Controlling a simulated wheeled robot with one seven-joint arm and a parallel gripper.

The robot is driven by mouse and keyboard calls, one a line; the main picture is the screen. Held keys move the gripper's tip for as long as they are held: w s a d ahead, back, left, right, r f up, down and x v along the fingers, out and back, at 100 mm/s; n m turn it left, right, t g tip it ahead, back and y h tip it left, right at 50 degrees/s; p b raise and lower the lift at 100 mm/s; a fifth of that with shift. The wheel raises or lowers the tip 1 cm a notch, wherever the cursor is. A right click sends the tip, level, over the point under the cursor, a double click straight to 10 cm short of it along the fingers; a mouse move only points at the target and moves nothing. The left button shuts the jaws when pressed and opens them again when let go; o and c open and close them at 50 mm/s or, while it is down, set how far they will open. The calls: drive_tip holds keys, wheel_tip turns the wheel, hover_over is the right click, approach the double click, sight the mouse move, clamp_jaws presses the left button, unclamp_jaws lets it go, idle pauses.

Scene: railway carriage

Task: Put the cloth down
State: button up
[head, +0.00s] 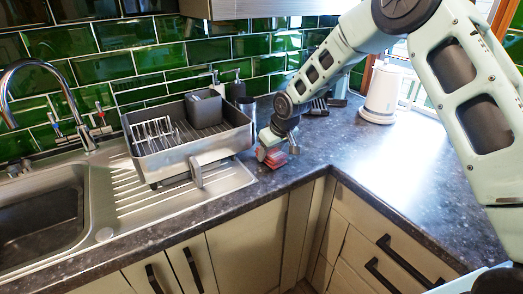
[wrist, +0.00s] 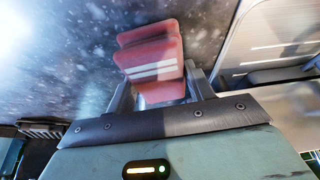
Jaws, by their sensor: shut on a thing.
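A folded red cloth with pale stripes (wrist: 155,62) is between the two fingers of my gripper (wrist: 160,92) in the wrist view. My gripper is shut on it. In the head view the cloth (head: 274,157) shows as a small red shape under my gripper (head: 272,148), low over the dark worktop (head: 300,172) near the inner corner. I cannot tell whether the cloth touches the worktop.
A grey dish rack (head: 190,150) with a dark cutlery holder stands on the steel drainer (head: 120,205), just left of my gripper. The sink (head: 40,220) is further left. A white kettle (head: 382,92) stands at the back right. The right worktop is clear.

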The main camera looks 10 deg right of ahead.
drive_tip(key=shift+w+a+f, duration=0.25)
drive_tip(key=shift+w, duration=0.25)
drive_tip(key=shift+c, duration=0.3)
drive_tip(key=o, duration=1)
drive_tip(key=shift+r, duration=0.1)
